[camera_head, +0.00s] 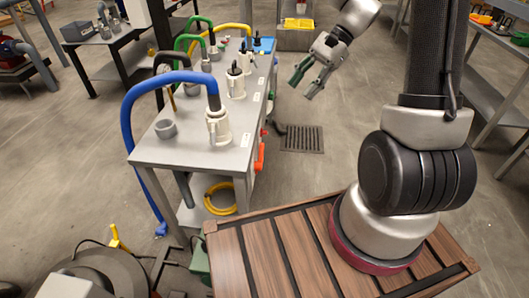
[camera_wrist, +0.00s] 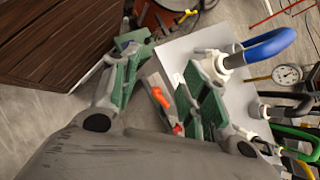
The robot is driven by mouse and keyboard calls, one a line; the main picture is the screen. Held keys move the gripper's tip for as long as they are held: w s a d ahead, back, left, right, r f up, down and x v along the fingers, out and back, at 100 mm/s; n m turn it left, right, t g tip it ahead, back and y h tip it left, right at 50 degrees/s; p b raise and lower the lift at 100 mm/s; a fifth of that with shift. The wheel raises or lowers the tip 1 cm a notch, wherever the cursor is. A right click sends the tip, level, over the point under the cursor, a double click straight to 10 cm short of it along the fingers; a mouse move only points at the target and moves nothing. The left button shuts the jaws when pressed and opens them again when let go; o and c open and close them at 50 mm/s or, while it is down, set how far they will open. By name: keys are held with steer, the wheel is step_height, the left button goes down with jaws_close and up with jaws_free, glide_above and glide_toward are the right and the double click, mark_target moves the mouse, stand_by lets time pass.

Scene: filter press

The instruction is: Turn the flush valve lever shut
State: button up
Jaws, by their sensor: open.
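An orange lever (camera_head: 260,156) hangs on the right side of the grey bench (camera_head: 190,148), below its top edge, in the head view. A small red part (camera_head: 263,132) sits just beyond it. In the wrist view the orange lever (camera_wrist: 160,98) shows between the green finger pads, with the red part (camera_wrist: 177,128) nearby. No label tells which is the flush valve lever. My gripper (camera_head: 302,90) is open and empty, its green-padded fingers pointing down to the left. It is up and to the right of the lever, clearly apart from it. The lever's mount is not clear.
Blue (camera_head: 165,80), green and yellow hoses with white couplings stand on the bench. A yellow hose coil (camera_head: 220,198) lies on its lower shelf. A floor drain grate (camera_head: 302,138) lies right of the bench. The floor there is clear. A slatted wooden deck (camera_head: 285,258) is in front.

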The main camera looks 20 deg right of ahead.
steer(key=w+f+m+t+y, duration=0.1)
steer(key=w+f+m+y, duration=0.25)
steer(key=f, duration=0.45)
steer(key=w+f+m+t+y, duration=0.1)
steer(key=w+f+m+y, duration=0.1)
steer(key=w+f+m, duration=0.45)
steer(key=m+t+y, duration=0.3)
steer(key=m+t, duration=0.4)
steer(key=m, duration=0.2)
glide_toward(259, 157)
steer(key=w+r, duration=0.1)
steer(key=w, duration=0.2)
steer(key=x, duration=0.7)
steer(key=shift+h, duration=0.25)
jaws_close()
